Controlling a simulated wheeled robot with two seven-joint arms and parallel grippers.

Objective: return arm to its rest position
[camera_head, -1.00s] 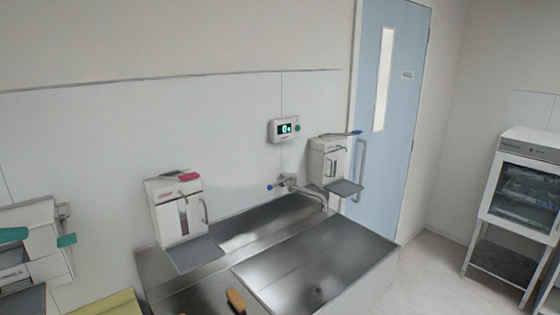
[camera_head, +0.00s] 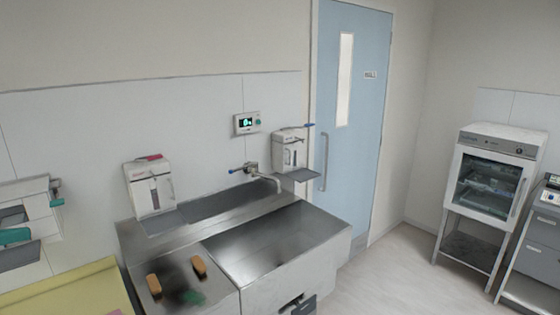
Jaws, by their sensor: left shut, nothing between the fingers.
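My left gripper (camera_head: 298,304), dark grey, shows only in part at the bottom edge of the head view, in front of the steel sink's front panel. It is shut and empty, and apart from the things on the sink. The rest of my left arm is out of the picture. My right gripper is not in view.
The steel sink (camera_head: 275,245) stands against the wall with a tap (camera_head: 262,174). Two orange-brown brushes (camera_head: 199,264) and a green item lie on its left side. A glass-front cabinet (camera_head: 490,182) is right; open floor (camera_head: 395,270) lies between.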

